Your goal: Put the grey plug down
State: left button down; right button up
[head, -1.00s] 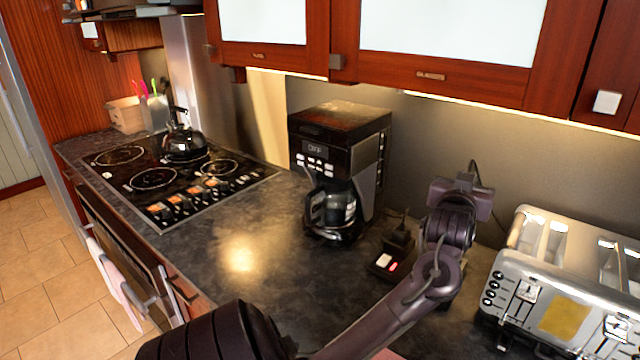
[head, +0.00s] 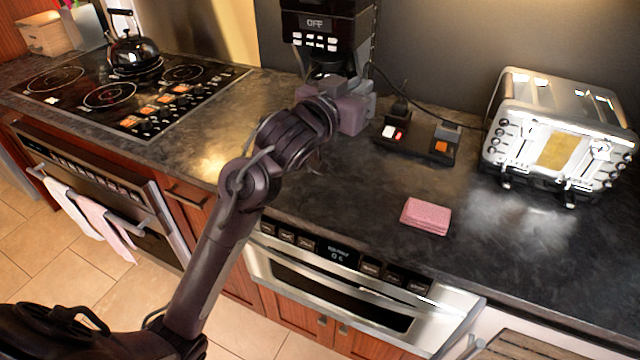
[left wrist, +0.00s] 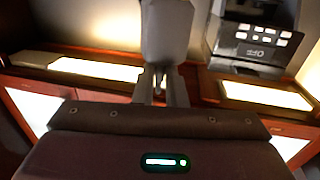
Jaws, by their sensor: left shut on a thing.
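My left gripper (head: 350,105) is over the counter, in front of the lower part of the coffee maker (head: 322,30) and left of the power strip (head: 415,146). Its fingertips are hidden in the head view. In the left wrist view the fingers (left wrist: 163,85) are shut on a pale grey block, which looks like the grey plug (left wrist: 167,30). The plug is clear of the strip, and its height above the counter is hard to judge. My right gripper is not in view.
A black plug (head: 400,106) stands in the strip, beside a lit switch. A silver toaster (head: 560,130) stands at right. A pink sponge (head: 426,216) lies near the front edge. The counter (head: 350,200) between sponge and gripper is clear. A kettle (head: 133,50) sits on the stove.

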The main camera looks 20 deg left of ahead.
pick_arm(q)
notch_tip(320, 180, down, 19)
jog(key=shift+w+f+p, duration=0.1)
jog(key=shift+p, duration=0.35)
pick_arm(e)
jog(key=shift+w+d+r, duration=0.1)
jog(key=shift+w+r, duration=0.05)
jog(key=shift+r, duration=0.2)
pick_arm(q)
jog(key=shift+f, duration=0.1)
jog(key=c, duration=1.5)
grip_release()
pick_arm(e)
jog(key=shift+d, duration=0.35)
